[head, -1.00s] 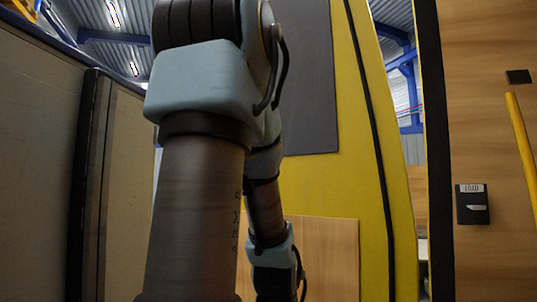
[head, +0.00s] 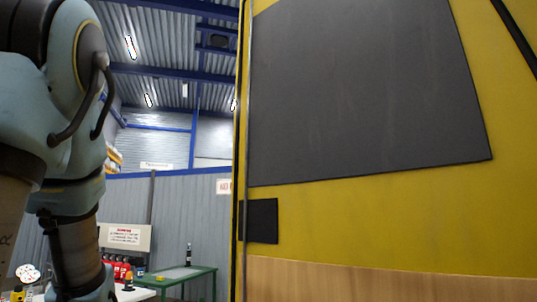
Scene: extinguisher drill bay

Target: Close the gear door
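A large yellow panel (head: 360,215), which looks like the gear door, fills the right half of the head view. It carries a dark grey sheet (head: 360,95) above and a wood-coloured strip (head: 390,281) below. A small black plate (head: 262,221) sits near its upright left edge. I cannot tell how far the door stands from its frame; its lower part and right side are cut off. My arm is at the far left, apart from the panel in the picture. My gripper is out of view.
Left of the panel's edge, the view opens onto a grey corrugated wall (head: 172,220) with blue beams. A green table (head: 182,275) with a dark bottle stands there. Red items (head: 115,271) and a white sign (head: 124,237) are beside it. The floor is not visible.

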